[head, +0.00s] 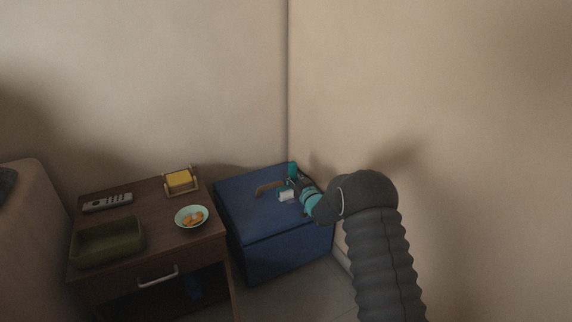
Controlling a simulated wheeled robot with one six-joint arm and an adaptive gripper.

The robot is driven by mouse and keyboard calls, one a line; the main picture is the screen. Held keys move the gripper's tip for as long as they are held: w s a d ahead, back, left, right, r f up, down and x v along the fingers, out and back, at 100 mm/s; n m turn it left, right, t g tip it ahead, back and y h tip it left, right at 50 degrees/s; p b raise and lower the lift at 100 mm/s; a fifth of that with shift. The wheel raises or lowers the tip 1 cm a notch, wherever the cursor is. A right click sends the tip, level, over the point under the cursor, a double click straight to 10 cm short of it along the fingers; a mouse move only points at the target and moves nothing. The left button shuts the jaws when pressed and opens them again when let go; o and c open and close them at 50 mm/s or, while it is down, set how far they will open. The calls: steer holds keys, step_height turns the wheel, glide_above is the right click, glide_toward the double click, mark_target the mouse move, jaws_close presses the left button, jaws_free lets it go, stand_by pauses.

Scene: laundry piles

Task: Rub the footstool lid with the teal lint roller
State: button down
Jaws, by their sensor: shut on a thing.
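The footstool is a blue box in the corner, and its blue lid (245,212) faces up. My gripper (290,184) is over the right part of the lid, shut on the teal lint roller (292,170). The roller's teal end stands above the fingers, and a pale part (286,196) shows below them, at or just above the lid. I cannot tell whether it touches the lid. My gripper and wrist hide part of the roller and the lid's right side.
A brown curved thing (268,188) lies on the lid, left of my gripper. A wooden side table (165,240) stands left of the footstool, holding a remote (108,202), a green tray (107,257), a bowl (180,223) and a yellow item (179,179). Walls close in behind and right.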

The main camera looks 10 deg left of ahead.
steer(key=w+a+r, duration=0.3)
steer(key=w, duration=0.1)
step_height(320, 180, down, 6)
steer(key=shift+s+d+n+y+b, duration=0.2)
steer(key=shift+n+y+b, duration=0.1)
steer(key=shift+y, duration=0.1)
steer(key=shift+f+b, duration=0.4)
steer(key=shift+f, duration=0.1)
stand_by(0.7)
steer(key=shift+d, duration=0.1)
steer(key=w+d+b, duration=0.2)
steer(key=d, duration=0.1)
stand_by(0.5)
steer(key=shift+f+b, duration=0.1)
steer(key=shift+b, duration=0.2)
steer(key=shift+s+a+f+b, duration=0.15)
steer(key=shift+s+a+b, duration=0.4)
steer(key=shift+a, duration=0.3)
steer(key=shift+s+a+f+b, duration=0.1)
steer(key=shift+s+a+b, duration=0.2)
steer(key=shift+s+a, duration=0.45)
